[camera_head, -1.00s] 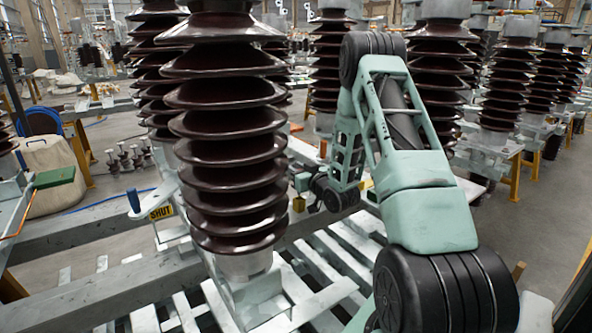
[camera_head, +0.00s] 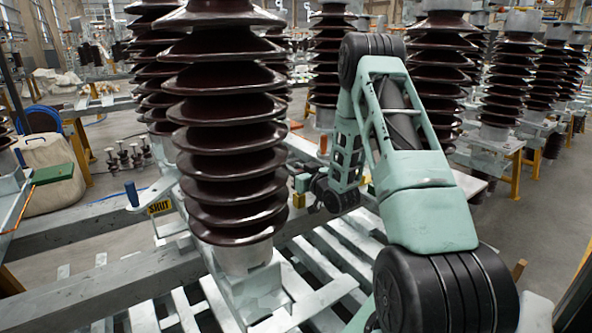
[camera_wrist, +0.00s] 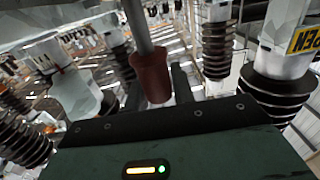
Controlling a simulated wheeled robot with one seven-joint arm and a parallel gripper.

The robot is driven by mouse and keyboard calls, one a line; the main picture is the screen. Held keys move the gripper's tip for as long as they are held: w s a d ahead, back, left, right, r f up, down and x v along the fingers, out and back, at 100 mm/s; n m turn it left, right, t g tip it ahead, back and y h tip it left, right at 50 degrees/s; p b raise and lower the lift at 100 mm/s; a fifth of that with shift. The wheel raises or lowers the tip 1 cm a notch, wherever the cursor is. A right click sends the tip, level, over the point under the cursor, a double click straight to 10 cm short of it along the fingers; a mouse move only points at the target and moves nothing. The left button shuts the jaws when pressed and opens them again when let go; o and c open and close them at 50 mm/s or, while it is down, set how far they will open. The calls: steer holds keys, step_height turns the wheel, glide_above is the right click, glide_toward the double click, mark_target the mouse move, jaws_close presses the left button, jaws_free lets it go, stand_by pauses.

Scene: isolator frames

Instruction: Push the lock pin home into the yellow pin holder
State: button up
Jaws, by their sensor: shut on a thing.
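In the wrist view, a red-brown grip on a grey rod (camera_wrist: 151,78), which looks like the lock pin, sits between the dark fingers of my gripper (camera_wrist: 157,88). The gripper is shut on it. The rod runs from the grip to the top edge of the picture. In the head view, a small yellow block (camera_head: 298,201), perhaps the yellow pin holder, shows just right of the front insulator. My gripper is mostly hidden there behind the insulator and my arm. Where the pin's tip meets the holder cannot be seen.
A tall brown ribbed insulator (camera_head: 228,120) stands close in front on a grey steel frame (camera_head: 100,290). A blue-handled lever (camera_head: 132,194) and a yellow SHUT sign (camera_head: 160,207) are left of it. More insulators (camera_head: 440,85) stand behind and right.

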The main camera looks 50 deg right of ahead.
steer(key=shift+f+b, duration=1.35)
steer(key=shift+f, duration=0.3)
steer(key=o, duration=1.1)
steer(key=shift+s, duration=0.1)
steer(key=p+v, duration=0.1)
steer(key=v, duration=1.6)
steer(key=shift+s, duration=0.15)
